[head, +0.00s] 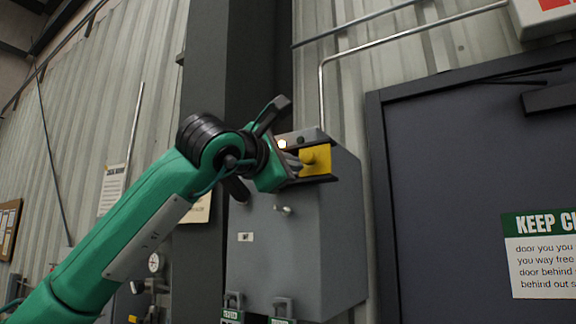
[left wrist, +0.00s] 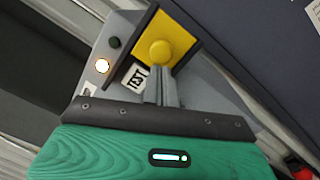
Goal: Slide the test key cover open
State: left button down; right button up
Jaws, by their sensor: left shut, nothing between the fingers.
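The yellow test key cover (head: 317,160) with its round knob sits in a dark frame on the upper front of a grey box (head: 290,240). My left gripper (head: 297,162) is shut and empty, at the left side of the cover. In the left wrist view its fingers (left wrist: 162,82) point at the knob's lower edge; I cannot tell whether they touch. My right gripper is not in view.
A lit white lamp (left wrist: 102,66) and a dark button (left wrist: 114,42) sit left of the cover. Padlocks (head: 282,307) hang at the box's bottom. A dark door (head: 450,180) with a sign stands to the right, a dark column (head: 230,70) behind my arm.

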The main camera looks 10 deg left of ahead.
pick_arm(q)
jog(key=s+a+f+b, duration=0.3)
jog(key=s+a+b, duration=0.3)
jog(key=s+a, duration=0.1)
jog(key=shift+v, duration=0.75)
jog(key=shift+s+d+r, duration=0.15)
jog(key=shift+d+r, duration=0.05)
